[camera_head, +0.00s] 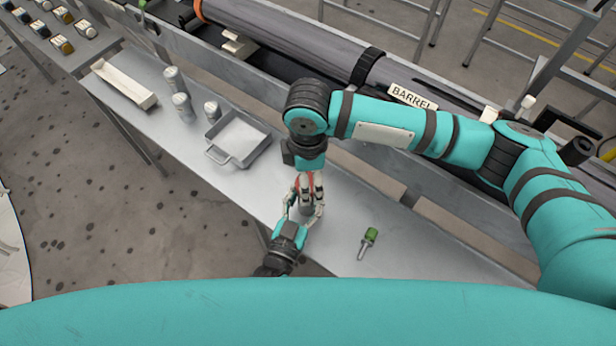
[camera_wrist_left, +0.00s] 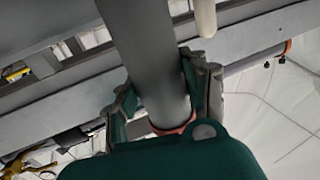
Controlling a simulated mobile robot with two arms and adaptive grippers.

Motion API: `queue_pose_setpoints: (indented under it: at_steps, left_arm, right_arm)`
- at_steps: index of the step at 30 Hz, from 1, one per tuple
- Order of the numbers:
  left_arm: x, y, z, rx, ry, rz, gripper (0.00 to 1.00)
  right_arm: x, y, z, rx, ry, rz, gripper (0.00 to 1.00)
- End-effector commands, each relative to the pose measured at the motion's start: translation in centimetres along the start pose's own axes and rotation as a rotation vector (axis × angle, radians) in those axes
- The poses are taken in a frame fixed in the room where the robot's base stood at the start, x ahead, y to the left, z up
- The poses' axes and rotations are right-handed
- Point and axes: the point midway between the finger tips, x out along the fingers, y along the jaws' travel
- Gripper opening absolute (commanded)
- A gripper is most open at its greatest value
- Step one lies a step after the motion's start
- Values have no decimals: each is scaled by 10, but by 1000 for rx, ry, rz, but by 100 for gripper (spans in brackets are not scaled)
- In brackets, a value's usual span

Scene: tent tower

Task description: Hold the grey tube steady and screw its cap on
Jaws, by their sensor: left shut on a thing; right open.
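The grey tube (camera_head: 306,208) stands roughly upright above the metal bench, mostly hidden between my two grippers in the head view. My left gripper (camera_head: 303,213) reaches in from below and is shut on the tube. In the left wrist view, the grey tube (camera_wrist_left: 150,60) runs between its fingers, with an orange-red ring at its lower end. My right gripper (camera_head: 307,190) points down over the tube's top, open, with its fingers around it. Something red (camera_head: 297,187) shows between the right fingers; I cannot tell whether it is the cap.
A green-handled tool (camera_head: 368,240) lies on the bench to the right. A grey metal tray (camera_head: 238,138), grey containers (camera_head: 181,106) and a long white box (camera_head: 124,84) stand to the left. A large barrel (camera_head: 300,52) lies behind the bench. The bench right of the grippers is mostly clear.

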Motion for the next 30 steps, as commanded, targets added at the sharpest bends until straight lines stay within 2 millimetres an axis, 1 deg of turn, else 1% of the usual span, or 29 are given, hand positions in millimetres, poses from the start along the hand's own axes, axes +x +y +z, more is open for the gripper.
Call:
queue_pose_setpoints:
  at_steps: [1, 9, 13, 15, 18, 27, 28, 30]
  left_arm:
    - [0, 0, 0, 0, 0, 0, 0]
    - [0, 0, 0, 0, 0, 0, 0]
    - [0, 0, 0, 0, 0, 0, 0]
    - [0, 0, 0, 0, 0, 0, 0]
    - [0, 0, 0, 0, 0, 0, 0]
    - [0, 0, 0, 0, 0, 0, 0]
    - [0, 0, 0, 0, 0, 0, 47]
    - [0, 0, 0, 0, 0, 0, 56]
  right_arm:
    - [-10, 1, 0, -1, 1, 5, 78]
    - [-68, 1, 0, -1, 1, 6, 78]
    - [-89, 1, 0, 0, 0, 5, 78]
    - [-96, 1, 0, -1, 1, 3, 78]
    - [-103, 0, 0, -1, 0, 2, 78]
    - [-105, 0, 0, -1, 0, 2, 78]
    - [-105, 0, 0, -1, 0, 2, 78]
    - [-105, 0, 0, -1, 0, 2, 78]
